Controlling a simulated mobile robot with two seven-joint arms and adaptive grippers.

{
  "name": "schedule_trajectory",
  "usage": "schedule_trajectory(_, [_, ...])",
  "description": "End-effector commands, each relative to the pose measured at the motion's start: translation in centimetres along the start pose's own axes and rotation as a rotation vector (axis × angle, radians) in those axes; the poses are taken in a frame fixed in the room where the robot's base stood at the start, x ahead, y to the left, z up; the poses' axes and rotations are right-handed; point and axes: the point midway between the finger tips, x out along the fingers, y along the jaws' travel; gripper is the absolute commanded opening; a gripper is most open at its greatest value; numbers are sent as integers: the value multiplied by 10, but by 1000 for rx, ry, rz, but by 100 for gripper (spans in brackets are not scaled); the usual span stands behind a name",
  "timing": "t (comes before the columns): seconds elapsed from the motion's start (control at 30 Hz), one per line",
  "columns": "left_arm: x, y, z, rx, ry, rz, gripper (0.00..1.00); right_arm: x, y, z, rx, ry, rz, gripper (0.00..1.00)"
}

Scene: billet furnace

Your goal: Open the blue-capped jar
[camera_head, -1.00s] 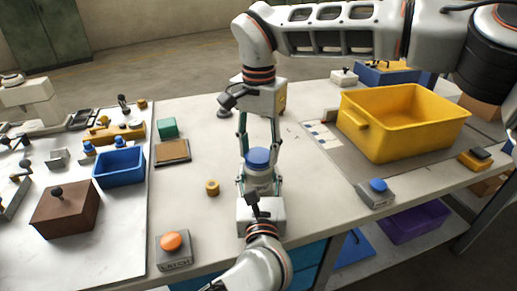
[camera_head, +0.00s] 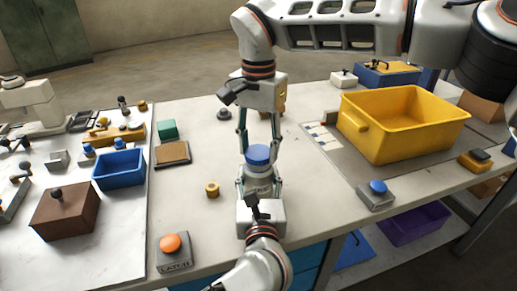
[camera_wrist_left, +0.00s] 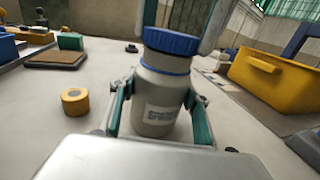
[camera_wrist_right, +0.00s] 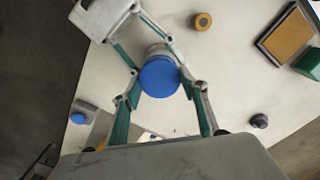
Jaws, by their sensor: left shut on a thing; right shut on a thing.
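The grey jar (camera_head: 258,182) stands upright over the bench, with a label on its front in the left wrist view (camera_wrist_left: 160,115). Its blue cap (camera_head: 258,154) is on top. In the left wrist view the cap (camera_wrist_left: 172,40) sits above a pale band and a thin blue ring. I cannot tell whether it is loose. My left gripper (camera_head: 258,184) comes from the near side and is shut on the jar body. My right gripper (camera_head: 258,153) reaches down from the far side, shut on the cap, its fingers on both sides of the cap (camera_wrist_right: 160,77) in the right wrist view.
A yellow ring (camera_head: 212,190) lies left of the jar. An orange-button box (camera_head: 174,250) stands near the front edge, a blue-button box (camera_head: 376,194) at right.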

Motion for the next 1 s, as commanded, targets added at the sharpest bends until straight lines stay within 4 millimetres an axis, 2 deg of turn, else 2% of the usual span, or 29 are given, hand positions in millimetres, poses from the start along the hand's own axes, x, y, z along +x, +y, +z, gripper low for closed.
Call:
schedule_trajectory(0.67, [0, 0, 0, 1, 0, 0, 0, -11, 0, 0, 0, 0, -1, 17])
schedule_trajectory(1.0, [0, 0, 0, 1, 0, 0, 0, -47, 0, 0, 0, 1, -1, 17])
